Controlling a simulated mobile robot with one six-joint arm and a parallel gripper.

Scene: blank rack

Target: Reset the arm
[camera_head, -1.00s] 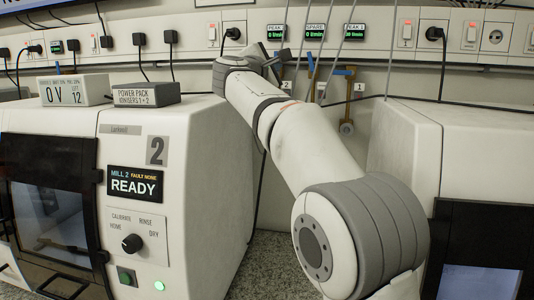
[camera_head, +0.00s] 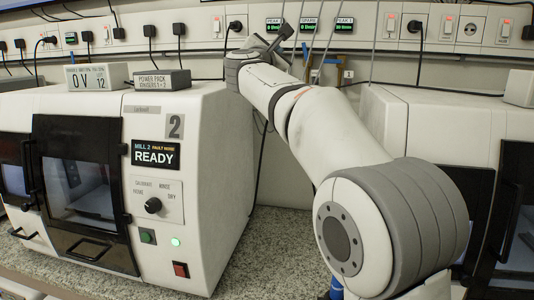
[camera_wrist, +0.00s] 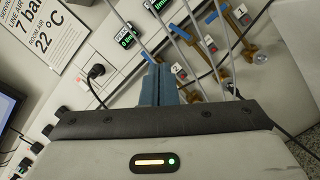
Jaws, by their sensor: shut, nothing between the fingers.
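My arm reaches from the lower right of the head view up toward the back wall. My gripper (camera_head: 283,36) is at its far end, small and dark in front of the wall panel. In the wrist view my gripper (camera_wrist: 160,66) shows its blue-grey fingers side by side and touching, with nothing between them.
Mill 2 (camera_head: 200,200), reading READY, stands at left with boxes on top. Another white machine (camera_head: 440,120) stands at right, partly behind my arm.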

